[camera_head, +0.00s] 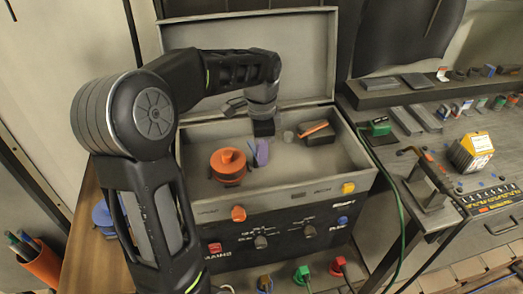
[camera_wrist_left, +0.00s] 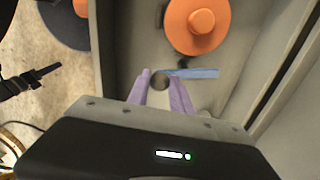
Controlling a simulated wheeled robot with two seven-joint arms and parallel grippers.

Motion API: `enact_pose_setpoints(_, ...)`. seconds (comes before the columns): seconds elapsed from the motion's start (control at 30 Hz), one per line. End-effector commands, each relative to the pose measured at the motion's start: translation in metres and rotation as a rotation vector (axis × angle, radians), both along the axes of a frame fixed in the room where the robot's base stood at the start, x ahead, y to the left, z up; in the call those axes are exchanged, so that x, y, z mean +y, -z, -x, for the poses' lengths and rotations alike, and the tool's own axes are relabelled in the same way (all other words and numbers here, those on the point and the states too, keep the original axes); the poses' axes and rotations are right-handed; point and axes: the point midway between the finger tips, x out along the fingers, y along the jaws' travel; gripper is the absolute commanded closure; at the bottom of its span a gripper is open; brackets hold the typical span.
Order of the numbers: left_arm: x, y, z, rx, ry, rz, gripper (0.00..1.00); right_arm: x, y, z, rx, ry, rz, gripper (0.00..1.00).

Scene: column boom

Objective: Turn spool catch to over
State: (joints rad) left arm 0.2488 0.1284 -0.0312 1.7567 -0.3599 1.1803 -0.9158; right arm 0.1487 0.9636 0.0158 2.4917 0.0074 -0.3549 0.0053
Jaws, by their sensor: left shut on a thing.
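The orange spool (camera_head: 228,162) sits inside the open box, at the left of its floor. It also shows at the top of the left wrist view (camera_wrist_left: 198,24). The spool catch looks like a thin blue bar (camera_wrist_left: 195,73) just below the spool in that view, with a dark round end between my fingertips. My left gripper (camera_head: 260,160) reaches down into the box just right of the spool. Its purple fingers (camera_wrist_left: 160,82) are closed around the bar's round end and partly hide it. The catch is too small in the head view to read its angle. My right gripper is out of view.
The box's raised lid (camera_head: 250,55) stands behind my arm. A dark block with an orange bar (camera_head: 318,132) lies right of my gripper. The front panel carries knobs and a yellow button (camera_head: 348,188). A cluttered bench with a yellow-white block (camera_head: 472,152) stands at right.

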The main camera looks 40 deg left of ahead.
Motion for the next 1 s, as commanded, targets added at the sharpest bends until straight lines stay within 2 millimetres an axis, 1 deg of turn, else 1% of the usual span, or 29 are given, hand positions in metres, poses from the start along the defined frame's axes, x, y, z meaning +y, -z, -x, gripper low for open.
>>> enact_pose_setpoints(0.07, 0.0, 0.0, 0.0, 0.0, 0.0, 0.0, 1.0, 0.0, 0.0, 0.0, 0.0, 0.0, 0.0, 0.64)
enact_pose_setpoints(0.57, -0.001, 0.0, -0.002, 0.0, -0.031, 0.0, 1.0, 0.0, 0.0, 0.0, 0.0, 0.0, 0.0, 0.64)
enact_pose_setpoints(0.77, -0.002, -0.001, -0.005, -0.001, -0.113, -0.001, 1.0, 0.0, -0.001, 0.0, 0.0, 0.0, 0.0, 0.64)
enact_pose_setpoints(1.0, -0.005, -0.001, -0.012, -0.001, -0.283, -0.001, 1.0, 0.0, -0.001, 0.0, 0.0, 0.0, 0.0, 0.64)
